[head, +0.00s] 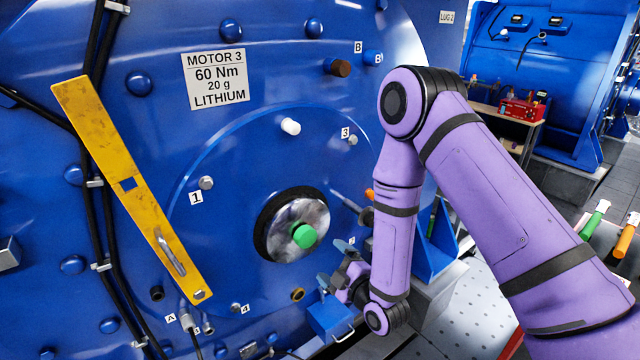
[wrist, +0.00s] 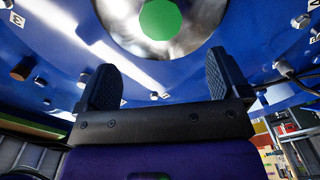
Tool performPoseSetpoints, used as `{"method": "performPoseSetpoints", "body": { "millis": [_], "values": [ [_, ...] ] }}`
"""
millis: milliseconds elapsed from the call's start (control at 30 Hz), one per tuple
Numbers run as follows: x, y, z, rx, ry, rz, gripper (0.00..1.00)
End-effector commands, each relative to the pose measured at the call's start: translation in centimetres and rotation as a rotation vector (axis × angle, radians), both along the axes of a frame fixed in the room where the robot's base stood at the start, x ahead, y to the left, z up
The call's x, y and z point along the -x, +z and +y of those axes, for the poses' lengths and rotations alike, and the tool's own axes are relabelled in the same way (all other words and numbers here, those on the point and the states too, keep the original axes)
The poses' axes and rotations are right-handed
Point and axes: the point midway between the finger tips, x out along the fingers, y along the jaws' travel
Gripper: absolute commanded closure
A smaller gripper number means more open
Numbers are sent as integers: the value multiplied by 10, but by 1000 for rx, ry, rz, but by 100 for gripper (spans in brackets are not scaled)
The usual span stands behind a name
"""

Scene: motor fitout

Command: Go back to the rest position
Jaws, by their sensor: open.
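My gripper (head: 338,264) is at the end of my purple arm, low and to the right of the shaft hub on the big blue motor (head: 110,40). In the wrist view my gripper (wrist: 161,88) has its two dark fingers spread wide apart with nothing between them. The hub is a shiny metal disc with a dark ring (head: 265,228) and a green centre (head: 304,236). The green centre also shows above the fingers in the wrist view (wrist: 161,18). The gripper appears apart from the motor face.
A yellow bar (head: 105,150) slants across the motor's left side, with black cables beside it. A blue box with a handle (head: 331,318) is just below my gripper. A workbench with a red case (head: 522,109) and another blue machine (head: 570,60) stand behind at the right.

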Motion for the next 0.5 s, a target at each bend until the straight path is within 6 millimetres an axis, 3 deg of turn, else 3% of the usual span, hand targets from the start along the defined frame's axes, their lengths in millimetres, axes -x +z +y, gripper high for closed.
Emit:
{"method": "performPoseSetpoints", "body": {
  "millis": [167,500],
  "values": [
    [-16,25,-6,5,-14,51,7],
    [-48,105,-41,3,-110,271,7]
  ]
}}
